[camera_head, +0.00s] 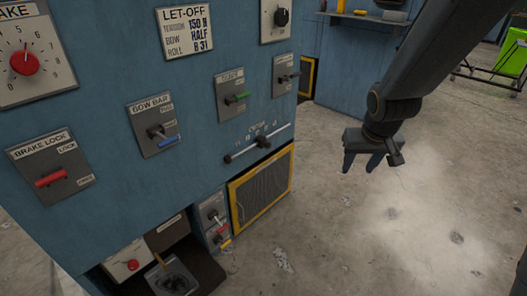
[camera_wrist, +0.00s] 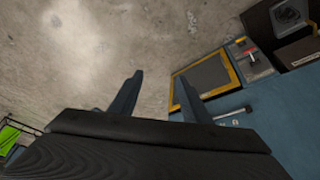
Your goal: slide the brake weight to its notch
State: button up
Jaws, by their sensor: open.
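A dark sliding weight (camera_head: 263,142) sits on a pale slanted rail (camera_head: 247,149) on the blue machine's front. Marks run above the rail, too small to read; I cannot tell for sure that this is the brake weight, or which notch is its own. A dark end piece (camera_head: 228,158) is at the rail's lower left. My gripper (camera_head: 360,168) hangs in free air to the right of the machine, apart from the rail, its fingers pointing down. In the wrist view its two fingers (camera_wrist: 158,95) are spread with nothing between them.
A yellow-framed grille (camera_head: 262,188) lies below the rail. Concrete floor at right is clear.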

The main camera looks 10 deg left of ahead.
aim_at(269, 147)
jog(key=w+a+f+n+t+y+b, duration=0.1)
jog(key=w+a+f+t+y+b, duration=0.2)
jog(key=w, duration=0.6)
jog(key=w+a+f+n+t+b, duration=0.1)
jog(key=w+a+f+b, duration=0.3)
jog(key=w, duration=0.6)
jog(key=w+a+f+n+t+y+b, duration=0.1)
jog(key=w+a+f+t+y, duration=0.1)
jog(key=w+f, duration=0.5)
jog(key=w+a+f+n+y+b, duration=0.1)
jog(key=w+a+f+y+b, duration=0.1)
jog(key=a, duration=0.4)
jog(key=w+a+f+n+y+b, duration=0.1)
jog(key=w+a+f+y+b, duration=0.2)
jog(key=w+a, duration=0.3)
jog(key=w+a+f+n+y+b, duration=0.2)
jog(key=w+a+f+y+b, duration=0.1)
jog(key=a, duration=0.3)
jog(key=shift+w+a+f+t+y, duration=0.35)
jog(key=shift+w+y, duration=0.1)
jog(key=shift+y, duration=0.35)
jog(key=shift+c, duration=0.4)
grip_shut()
